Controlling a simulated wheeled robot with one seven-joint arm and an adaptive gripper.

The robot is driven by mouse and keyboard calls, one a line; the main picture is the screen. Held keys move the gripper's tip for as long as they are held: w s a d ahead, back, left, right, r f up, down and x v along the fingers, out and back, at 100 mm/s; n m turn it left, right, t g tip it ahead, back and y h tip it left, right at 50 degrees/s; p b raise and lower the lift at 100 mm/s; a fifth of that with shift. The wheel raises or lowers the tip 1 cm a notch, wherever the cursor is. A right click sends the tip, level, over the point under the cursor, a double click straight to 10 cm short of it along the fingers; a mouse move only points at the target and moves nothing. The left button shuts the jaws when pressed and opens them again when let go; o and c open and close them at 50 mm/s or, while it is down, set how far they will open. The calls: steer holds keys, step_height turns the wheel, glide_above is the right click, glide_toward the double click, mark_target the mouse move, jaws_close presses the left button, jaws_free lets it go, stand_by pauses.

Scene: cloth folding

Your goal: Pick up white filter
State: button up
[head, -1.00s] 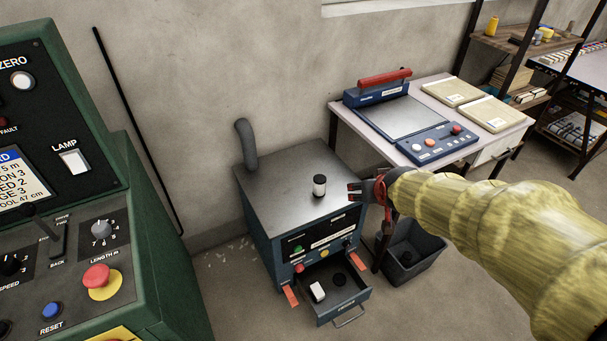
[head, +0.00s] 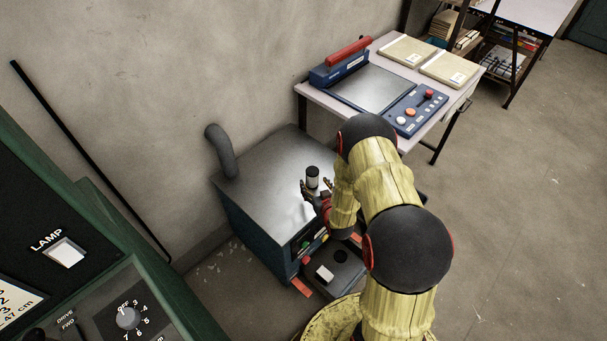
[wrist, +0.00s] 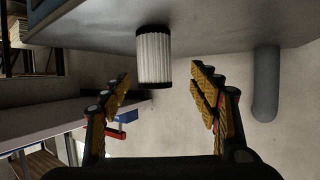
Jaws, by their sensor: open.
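The white filter (head: 313,178) is a small white cylinder with dark ends. It stands upright on the grey metal top of the blue cabinet (head: 262,170), near its front right. In the wrist view the pleated filter (wrist: 154,58) is ahead of and between my fingers, with clear gaps on both sides. My gripper (head: 317,187) is open and empty, at the filter in the head view. In the wrist view my gripper (wrist: 160,82) has its yellow-padded fingers spread. I cannot tell exactly how deep the filter sits between the fingertips.
A grey pipe (head: 221,152) rises from the cabinet's back left. Below, an open drawer holds a white block (head: 324,273) and a black disc (head: 341,256). A table (head: 303,92) with a blue sealing machine stands behind right. A green control console (head: 120,265) is at left.

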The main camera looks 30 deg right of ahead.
mark_target(314, 180)
steer(key=shift+b+x, duration=0.4)
steer(key=shift+x, duration=0.85)
steer(key=b+x, duration=0.1)
steer(key=x, duration=0.1)
steer(key=b+x, duration=0.1)
steer(key=x, duration=0.1)
steer(key=shift+s+d+f, duration=0.15)
steer(key=shift+d+f, duration=0.05)
steer(key=shift+d, duration=0.2)
steer(key=shift+w+d, duration=0.1)
steer(key=shift+w, duration=0.4)
steer(key=c, duration=1.3)
